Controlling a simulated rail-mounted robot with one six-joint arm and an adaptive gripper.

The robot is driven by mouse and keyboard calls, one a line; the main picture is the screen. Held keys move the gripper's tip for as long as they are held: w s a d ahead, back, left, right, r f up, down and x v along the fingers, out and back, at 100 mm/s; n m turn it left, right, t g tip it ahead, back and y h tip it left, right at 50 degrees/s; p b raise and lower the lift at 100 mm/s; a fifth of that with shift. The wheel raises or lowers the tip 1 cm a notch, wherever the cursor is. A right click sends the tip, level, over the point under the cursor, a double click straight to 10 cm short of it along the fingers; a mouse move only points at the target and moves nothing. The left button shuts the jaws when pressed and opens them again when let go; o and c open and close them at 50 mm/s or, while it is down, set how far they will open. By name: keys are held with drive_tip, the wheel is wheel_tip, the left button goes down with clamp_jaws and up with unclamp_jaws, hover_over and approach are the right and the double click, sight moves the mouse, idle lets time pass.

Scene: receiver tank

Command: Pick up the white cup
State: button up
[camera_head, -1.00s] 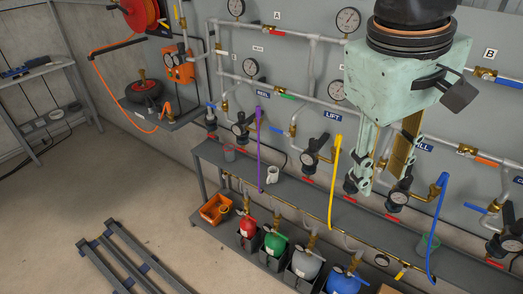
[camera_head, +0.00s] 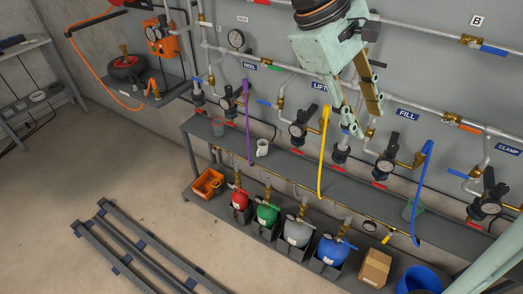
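The white cup (camera_head: 262,148) stands upright on the grey upper shelf (camera_head: 290,163), between the purple hose and the yellow hose. My gripper (camera_head: 367,123) hangs pointing down, up and to the right of the cup, in front of the wall pipes. Its two fingers are spread apart with nothing between them. The cup is in plain view and the gripper is well clear of it.
A purple hose (camera_head: 247,125) hangs just left of the cup, and a yellow hose (camera_head: 322,155) to its right. Valves and gauges line the wall behind. A grey-green cup (camera_head: 218,127) stands farther left. Coloured tanks (camera_head: 268,212) sit on the lower shelf.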

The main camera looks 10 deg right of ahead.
drive_tip(key=w+f+n+t+h+p, duration=0.1)
drive_tip(key=w+f+n+h, duration=0.2)
drive_tip(key=w+f, duration=0.5)
drive_tip(key=w+f+n+t+h, duration=0.1)
drive_tip(key=w+f+n+h, duration=0.25)
drive_tip(key=w, duration=0.85)
drive_tip(key=w+f+n+h+p, duration=0.1)
drive_tip(key=w+f+n+h, duration=0.25)
drive_tip(key=w+f, duration=0.45)
drive_tip(key=w+a+f+n+t+y+b, duration=0.1)
drive_tip(key=w+a+f+n+t, duration=0.45)
drive_tip(key=w+f, duration=0.5)
drive_tip(key=w+a+f+n+t+y+b, duration=0.1)
drive_tip(key=w+a+f+n+t, duration=0.35)
drive_tip(key=w+a+f, duration=0.4)
drive_tip(key=n+t+y+b, duration=0.3)
drive_tip(key=b, duration=0.1)
approach(265, 142)
drive_tip(key=shift+w+d+f, duration=0.1)
drive_tip(key=shift+w+d, duration=0.15)
drive_tip(key=shift+w, duration=0.2)
drive_tip(key=shift+h, duration=0.3)
drive_tip(key=shift+x, duration=4.15)
drive_tip(key=shift+w, duration=0.1)
